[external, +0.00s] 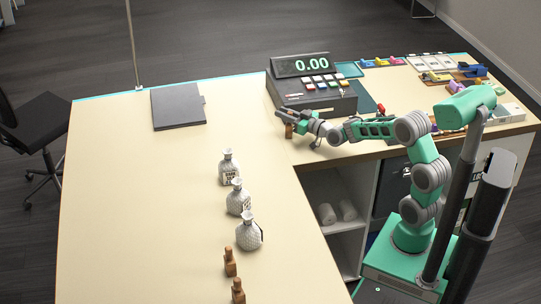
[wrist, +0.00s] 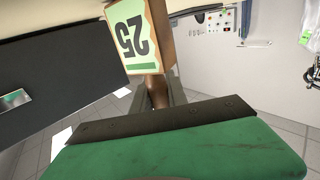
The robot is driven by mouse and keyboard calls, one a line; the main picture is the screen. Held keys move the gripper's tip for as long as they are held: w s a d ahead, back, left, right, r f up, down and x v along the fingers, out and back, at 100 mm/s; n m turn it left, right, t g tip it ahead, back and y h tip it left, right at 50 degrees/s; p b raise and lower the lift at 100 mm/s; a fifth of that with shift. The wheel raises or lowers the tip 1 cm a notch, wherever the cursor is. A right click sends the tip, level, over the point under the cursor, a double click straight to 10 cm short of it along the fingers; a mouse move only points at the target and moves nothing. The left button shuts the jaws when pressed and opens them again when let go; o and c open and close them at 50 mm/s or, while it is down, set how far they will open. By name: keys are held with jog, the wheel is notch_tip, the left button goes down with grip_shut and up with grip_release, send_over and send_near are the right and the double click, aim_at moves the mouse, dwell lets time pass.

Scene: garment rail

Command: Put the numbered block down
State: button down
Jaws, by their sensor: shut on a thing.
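The numbered block (wrist: 134,36) is wooden brown with a pale green and cream label. Its 25 appears upside down in the wrist view. In the external view the block (external: 289,131) shows only as a small brown patch under the jaws. I cannot tell whether its bottom touches the table. In the wrist view a green and dark part of my gripper fills the bottom, and part of the block is cut off at the top.
A dark till (external: 312,84) reading 0.00 stands close behind my gripper. A grey flat folder (external: 178,106) lies at the back left. White bottles (external: 239,197) and small brown wooden pieces (external: 230,262) stand in a row nearer the front. The table's left part is clear.

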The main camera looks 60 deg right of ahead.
jog(key=c, duration=1.3)
grip_release()
notch_tip(320, 180, down, 2)
jog(key=shift+s+f, duration=0.1)
jog(key=shift+s, duration=0.05)
jog(key=shift+r+p, duration=0.5)
jog(key=shift+p, duration=0.15)
jog(key=shift+r+p, duration=0.5)
jog(key=shift+p, duration=0.3)
jog(key=shift+s+f+b, duration=0.55)
jog(key=shift+s+b, duration=0.25)
jog(key=shift+s, duration=0.05)
jog(key=s, duration=0.6)
jog(key=s+r+b, duration=0.1)
jog(key=s, duration=0.2)
jog(key=shift+s+a, duration=0.25)
jog(key=shift+a, duration=0.15)
jog(key=shift+s+r, duration=0.1)
jog(key=shift+s, duration=0.1)
